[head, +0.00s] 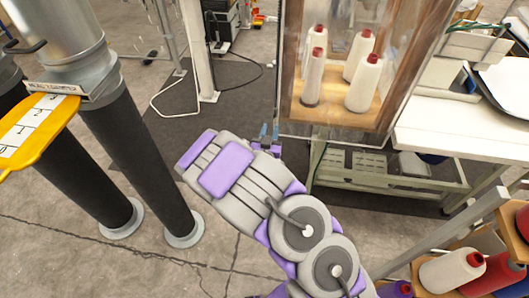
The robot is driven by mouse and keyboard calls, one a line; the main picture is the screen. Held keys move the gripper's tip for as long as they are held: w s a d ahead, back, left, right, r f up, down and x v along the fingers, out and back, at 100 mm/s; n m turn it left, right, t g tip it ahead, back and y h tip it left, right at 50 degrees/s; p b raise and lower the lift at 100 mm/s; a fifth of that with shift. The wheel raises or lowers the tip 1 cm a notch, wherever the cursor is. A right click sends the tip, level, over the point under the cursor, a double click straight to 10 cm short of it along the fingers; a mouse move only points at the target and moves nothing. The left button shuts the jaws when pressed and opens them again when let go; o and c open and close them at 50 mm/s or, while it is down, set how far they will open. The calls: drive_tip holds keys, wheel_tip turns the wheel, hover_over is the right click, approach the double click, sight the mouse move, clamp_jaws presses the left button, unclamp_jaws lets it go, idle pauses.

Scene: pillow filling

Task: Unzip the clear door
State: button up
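The clear door (340,119) is a see-through panel on the front of a wooden cabinet (406,70) at the upper middle right. White thread cones with red tops show through it. My purple and grey arm reaches up from the bottom. My gripper (269,132), with small bluish fingertips, is at the door's lower left corner. The fingertips look slightly apart, with nothing visible between them. I cannot tell whether they touch the door edge. No zip or pull can be made out on the door.
A pale green wheeled frame (385,172) stands below the cabinet. A white table (465,125) is at right, and a rack with thread cones (450,270) is at lower right. Dark columns (150,160) with a yellow tag stand at left. Bare floor lies at lower left.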

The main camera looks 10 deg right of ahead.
drive_tip(key=p+v, duration=0.5)
drive_tip(key=v, duration=0.5)
idle(0.5)
